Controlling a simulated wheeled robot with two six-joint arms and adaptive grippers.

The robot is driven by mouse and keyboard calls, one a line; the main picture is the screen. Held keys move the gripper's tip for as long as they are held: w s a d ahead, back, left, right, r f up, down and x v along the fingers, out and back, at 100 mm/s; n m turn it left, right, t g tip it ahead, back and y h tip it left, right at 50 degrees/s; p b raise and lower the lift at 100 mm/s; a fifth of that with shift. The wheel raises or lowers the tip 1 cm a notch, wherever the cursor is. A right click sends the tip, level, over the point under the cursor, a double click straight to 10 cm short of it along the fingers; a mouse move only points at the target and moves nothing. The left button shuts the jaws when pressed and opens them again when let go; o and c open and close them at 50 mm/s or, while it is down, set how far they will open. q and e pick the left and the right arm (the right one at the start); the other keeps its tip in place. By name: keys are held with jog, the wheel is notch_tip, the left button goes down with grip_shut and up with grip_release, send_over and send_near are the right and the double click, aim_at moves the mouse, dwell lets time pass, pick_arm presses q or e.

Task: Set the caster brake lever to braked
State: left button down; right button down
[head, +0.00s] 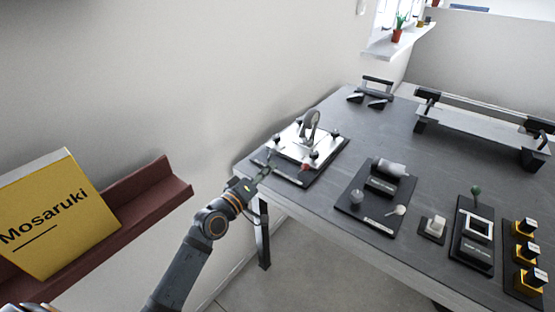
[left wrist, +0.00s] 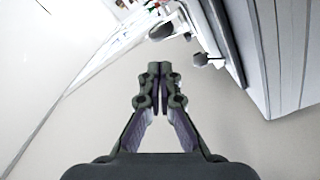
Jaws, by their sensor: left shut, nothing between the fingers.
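The caster unit stands at the near left corner of the table in the head view: a pale metal plate (head: 291,146) on a dark base board, with a grey ring-shaped wheel (head: 311,122) upright on it. A small red piece (head: 305,167) sits at the plate's front edge; I cannot tell whether it is the brake lever or which way it is set. My left gripper (head: 266,172) is just off the front left of the base board. It is shut and empty, its fingertips (left wrist: 160,72) together in the left wrist view. My right gripper is not shown.
Right of the caster unit are a dark board (head: 352,203) with a cylinder, a white switch (head: 433,228), a framed panel (head: 475,228) and several yellow-black knobs (head: 527,253). A long rail fixture (head: 470,123) stands behind. A brown shelf (head: 150,199) holds a yellow box (head: 50,215).

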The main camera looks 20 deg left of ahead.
pick_arm(q)
jog(key=v, duration=0.2)
jog(key=shift+s+a, duration=0.2)
jog(key=shift+s, duration=0.15)
